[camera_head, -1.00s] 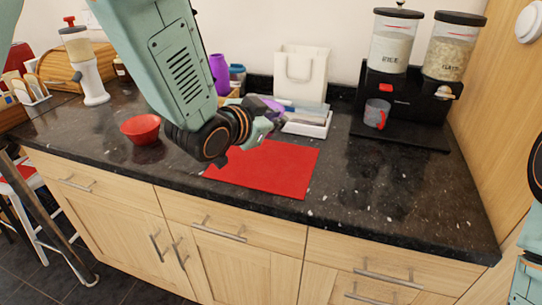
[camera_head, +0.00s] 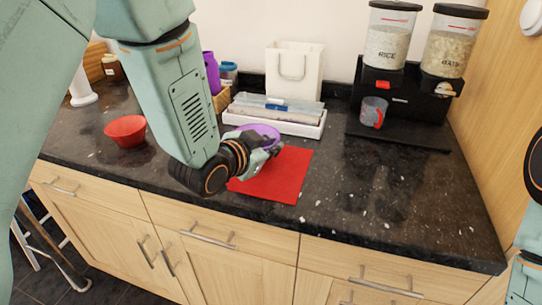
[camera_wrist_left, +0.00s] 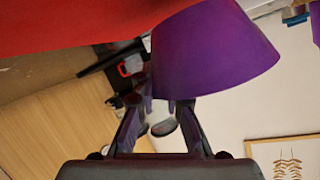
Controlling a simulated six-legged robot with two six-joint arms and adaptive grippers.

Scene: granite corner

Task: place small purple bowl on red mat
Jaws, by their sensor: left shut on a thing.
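The small purple bowl (camera_head: 262,131) is at the back-left part of the red mat (camera_head: 284,178), partly hidden behind my left gripper (camera_head: 272,150). My left gripper is shut on the bowl's side. In the left wrist view the bowl (camera_wrist_left: 215,50) fills the upper right, in front of the gripper fingers (camera_wrist_left: 160,112), and the mat (camera_wrist_left: 80,22) spans the top left. I cannot tell whether the bowl touches the mat. My left arm covers the mat's left part. My right gripper is out of view.
A red bowl (camera_head: 126,131) stands left on the dark counter. A white tray (camera_head: 275,122) with flat items lies just behind the mat, with a white bag (camera_head: 295,72) behind it. A food dispenser (camera_head: 400,105) with a cup (camera_head: 373,112) stands right. The counter right of the mat is clear.

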